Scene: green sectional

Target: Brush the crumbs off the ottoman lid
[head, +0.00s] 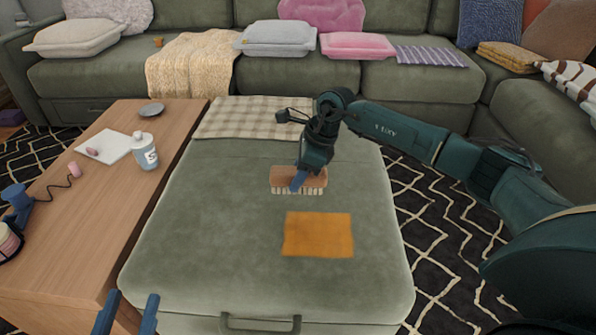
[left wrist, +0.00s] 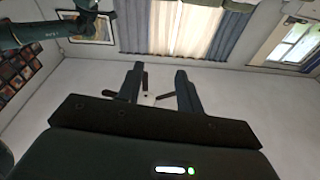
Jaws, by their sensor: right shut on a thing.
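The green ottoman lid (head: 210,220) fills the middle of the head view. A brush (head: 285,176) with a brown wooden back and pale bristles is at the lid's middle, bristles down. My right gripper (head: 299,180) is shut on the brush from above. I cannot tell whether the bristles touch the lid. No crumbs are clear to see at this size. My left gripper (head: 127,312) is low at the left, by the lid's front left corner. It is open and empty, and its parted fingers also show in the left wrist view (left wrist: 160,88).
An orange cloth (head: 318,234) lies flat on the lid, and a checked blanket (head: 250,118) covers its back edge. A wooden table (head: 120,215) on the left holds a bottle (head: 145,152), a white board (head: 104,147) and a dark dish (head: 151,110). A sofa stands behind.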

